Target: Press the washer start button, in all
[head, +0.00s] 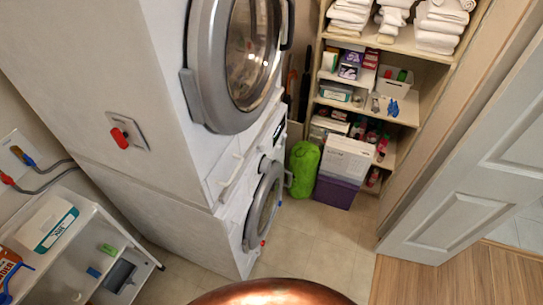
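Two white front-loading machines stand stacked at the left. The upper machine has a large grey-rimmed round glass door (237,62), which looks closed. The lower machine (226,240) has a smaller round door (263,206) facing right. A narrow control strip with a dark display and a knob (265,164) runs between the two doors, seen at a steep angle. I cannot make out which control is the start button. Neither of my grippers is in view.
A shelf unit (405,121) with towels and supplies stands at the back. A green bag (303,168) and a white-over-purple box stack (337,193) sit beside the lower machine. A white cart (95,218) is at left, a door (470,150) at right. The floor (320,245) in front is clear.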

